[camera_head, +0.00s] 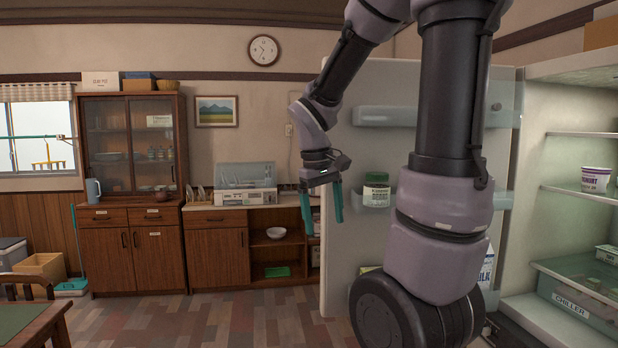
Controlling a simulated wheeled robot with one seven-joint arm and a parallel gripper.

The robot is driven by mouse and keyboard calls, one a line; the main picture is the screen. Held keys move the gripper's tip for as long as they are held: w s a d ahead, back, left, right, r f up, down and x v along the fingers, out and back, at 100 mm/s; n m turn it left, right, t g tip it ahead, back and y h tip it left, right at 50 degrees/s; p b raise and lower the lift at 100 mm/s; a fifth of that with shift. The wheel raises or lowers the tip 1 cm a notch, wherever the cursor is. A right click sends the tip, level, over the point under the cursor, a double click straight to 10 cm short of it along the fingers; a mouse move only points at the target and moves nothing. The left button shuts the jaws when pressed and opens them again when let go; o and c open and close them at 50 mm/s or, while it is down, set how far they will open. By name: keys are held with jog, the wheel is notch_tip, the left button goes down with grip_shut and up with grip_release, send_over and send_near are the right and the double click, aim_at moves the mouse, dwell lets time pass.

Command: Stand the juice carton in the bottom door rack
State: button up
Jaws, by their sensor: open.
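My gripper (324,226) hangs with its teal fingers pointing down, apart, and nothing shows between them. I cannot make out a juice carton. The bottom door rack is mostly hidden behind my arm. A small yellow-green patch (369,270) shows low on the door, left of my arm; I cannot tell what it is. A white carton with blue "MILK" lettering (487,268) shows partly, low on the right of my arm.
A green-lidded jar (376,190) stands in the middle door rack; the upper rack (385,116) looks empty where visible. The fridge interior at right holds a yogurt tub (595,180) and a chiller drawer (578,306). A counter with a dish dryer (246,184) stands behind. The floor at centre-left is clear.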

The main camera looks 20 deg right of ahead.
jog(key=s+a+r+m+t+y, duration=0.3)
jog(key=s+a+r+m+t, duration=0.2)
jog(key=r, duration=0.5)
jog(key=shift+s+a+r+m+t+y, duration=0.3)
jog(key=shift+s+a+t+y, duration=0.1)
jog(key=shift+s+a+t, duration=0.5)
jog(key=shift+c, duration=0.3)
